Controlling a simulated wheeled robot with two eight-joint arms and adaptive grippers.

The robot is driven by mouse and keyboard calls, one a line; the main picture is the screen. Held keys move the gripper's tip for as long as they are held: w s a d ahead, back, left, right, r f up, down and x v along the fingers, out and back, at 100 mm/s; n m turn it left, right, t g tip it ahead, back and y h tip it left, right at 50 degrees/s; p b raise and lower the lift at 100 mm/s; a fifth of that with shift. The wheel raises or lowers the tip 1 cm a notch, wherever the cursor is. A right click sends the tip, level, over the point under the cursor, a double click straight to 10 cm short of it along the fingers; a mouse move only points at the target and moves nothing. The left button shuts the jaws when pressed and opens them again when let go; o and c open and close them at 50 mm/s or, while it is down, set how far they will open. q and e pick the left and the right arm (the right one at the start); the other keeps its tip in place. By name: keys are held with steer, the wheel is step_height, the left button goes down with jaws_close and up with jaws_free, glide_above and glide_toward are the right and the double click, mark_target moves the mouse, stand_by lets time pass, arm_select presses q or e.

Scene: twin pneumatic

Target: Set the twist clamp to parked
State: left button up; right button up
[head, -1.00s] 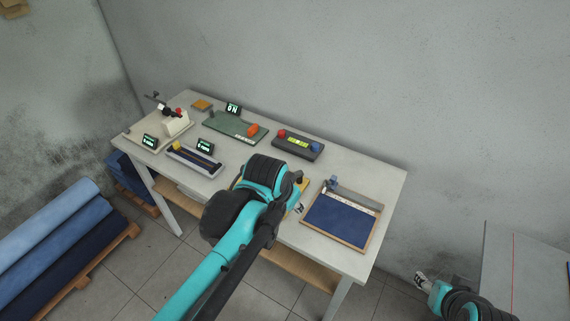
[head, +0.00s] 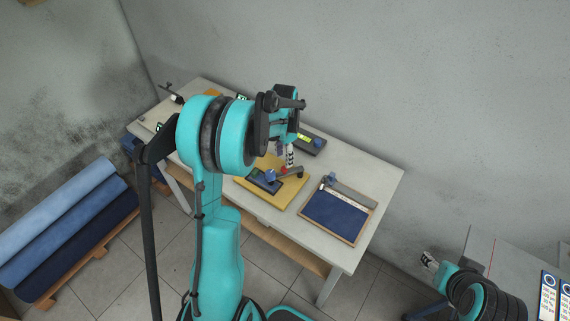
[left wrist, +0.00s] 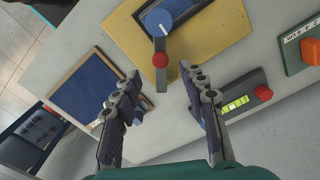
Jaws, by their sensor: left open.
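The likely twist clamp is on a yellow board (head: 270,193) near the middle of the table. A blue knob (left wrist: 158,22) with a white pointer mark and a grey bar (left wrist: 161,78) with a red ball (left wrist: 160,60) show in the left wrist view. My left gripper (left wrist: 163,88) is open and empty. Its fingers point at the board, spread to either side of the bar's end; contact cannot be told. My right gripper (head: 430,262) is at the lower right, away from the table; its jaws are too small to read.
A blue pad in a wooden frame (head: 337,217) lies right of the board. A dark box with a yellow-green display (left wrist: 235,104) and red knob (left wrist: 263,93) sits beyond it. My left arm hides much of the table's left half. Another table (head: 510,250) stands at right.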

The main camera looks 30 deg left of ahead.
mark_target(284, 168)
arm_select(q)
step_height(284, 168, down, 6)
steer(key=shift+r+b, duration=0.2)
steer(key=shift+b, duration=0.1)
jaws_close()
